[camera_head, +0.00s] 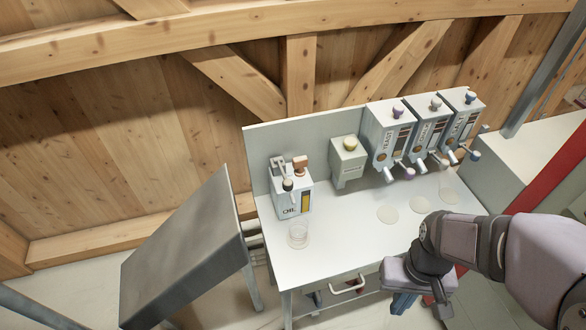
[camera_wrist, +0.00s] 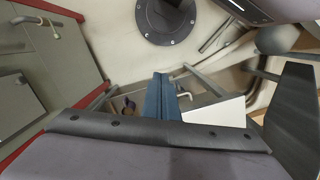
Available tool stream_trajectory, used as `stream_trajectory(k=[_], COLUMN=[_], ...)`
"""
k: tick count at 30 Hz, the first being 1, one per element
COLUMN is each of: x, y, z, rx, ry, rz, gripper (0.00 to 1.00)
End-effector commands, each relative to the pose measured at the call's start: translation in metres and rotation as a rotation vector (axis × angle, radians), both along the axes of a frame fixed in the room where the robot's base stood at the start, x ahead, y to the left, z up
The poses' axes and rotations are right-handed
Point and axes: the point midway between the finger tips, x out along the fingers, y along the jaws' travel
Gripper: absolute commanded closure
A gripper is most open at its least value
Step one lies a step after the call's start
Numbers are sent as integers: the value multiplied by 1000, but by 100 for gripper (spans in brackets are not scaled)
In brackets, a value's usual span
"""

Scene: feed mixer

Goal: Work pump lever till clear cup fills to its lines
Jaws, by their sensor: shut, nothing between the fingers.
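The oil pump (camera_head: 292,192) is a white box marked OIL with a yellow strip, at the left of the white bench. Its lever (camera_head: 300,165) appears as a brown-orange grip at the top. A clear cup (camera_head: 298,234) stands upright on the bench in front of it; its lines and fill level are too small to read. My gripper (camera_head: 441,309) is near the bench's front right corner, pointing down, apart from the pump and the cup. In the wrist view, my gripper's blue fingers (camera_wrist: 161,98) are together with nothing between them.
Several white dispensers (camera_head: 388,136) with knobs stand along the back right of the bench (camera_head: 340,240). A small grey-green box (camera_head: 348,160) with a cream knob is left of them. Round discs (camera_head: 388,213) lie in front. A dark tilted panel (camera_head: 185,255) stands at left. The bench middle is clear.

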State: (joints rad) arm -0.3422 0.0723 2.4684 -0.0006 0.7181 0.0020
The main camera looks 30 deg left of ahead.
Motion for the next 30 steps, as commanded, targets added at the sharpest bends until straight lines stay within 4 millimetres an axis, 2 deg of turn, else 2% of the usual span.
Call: stream_trajectory(k=[1,6,11,18,24,30], x=[15,62,98,143,178,195], y=[20,83,144,226,273,302], z=[3,15,34,76,130,195], rx=[8,55,111,212,309,402], ry=[-13,-76,-127,-195,-253,-300], rz=[49,141,195,230,220,218], gripper=[100,100,100,100,100,100])
